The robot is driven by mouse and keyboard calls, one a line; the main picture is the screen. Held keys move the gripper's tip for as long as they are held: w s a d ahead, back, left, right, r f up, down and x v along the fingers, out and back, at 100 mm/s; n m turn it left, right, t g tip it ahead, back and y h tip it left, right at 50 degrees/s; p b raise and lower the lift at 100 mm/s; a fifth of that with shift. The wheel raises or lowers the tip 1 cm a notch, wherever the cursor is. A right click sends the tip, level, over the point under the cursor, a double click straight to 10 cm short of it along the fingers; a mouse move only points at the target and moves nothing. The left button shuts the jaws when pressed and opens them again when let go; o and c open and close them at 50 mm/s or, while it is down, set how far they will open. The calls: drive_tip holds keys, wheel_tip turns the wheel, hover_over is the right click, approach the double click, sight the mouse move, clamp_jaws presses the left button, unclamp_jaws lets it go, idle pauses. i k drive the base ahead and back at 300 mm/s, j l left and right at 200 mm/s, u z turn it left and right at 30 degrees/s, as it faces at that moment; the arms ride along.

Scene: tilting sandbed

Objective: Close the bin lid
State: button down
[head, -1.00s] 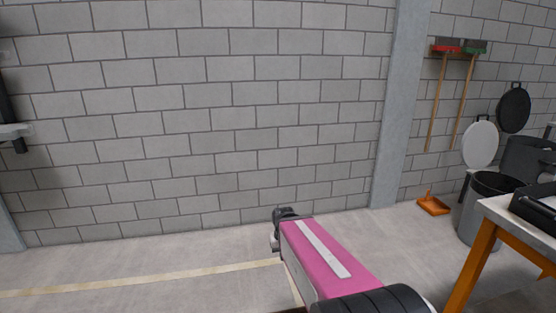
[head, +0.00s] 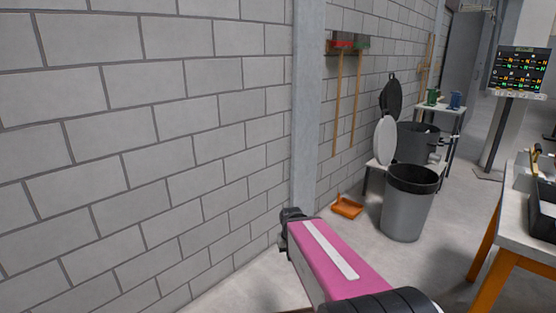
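A grey round bin (head: 405,213) with a black-lined rim stands on the floor right of centre, its mouth open. A pale grey round lid (head: 385,140) stands upright behind its left rim. Behind it is a darker bin (head: 415,142), with a black round lid (head: 391,97) raised upright at its left. Which bin the task means I cannot tell. My pink arm link reaches up from the bottom centre, well short of the bins. My gripper's fingers do not show.
An orange dustpan (head: 347,207) lies by the wall, below hanging brooms (head: 346,95). A workbench (head: 520,220) with orange legs stands at right. A small table (head: 440,108) holds cups at the back. Bare floor lies before the grey bin.

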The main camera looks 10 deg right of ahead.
sight(385, 134)
drive_tip(key=i+l+z, duration=0.15)
drive_tip(key=i+z, duration=0.2)
drive_tip(key=i, duration=0.25)
drive_tip(key=i+z, duration=0.35)
drive_tip(key=i, duration=0.2)
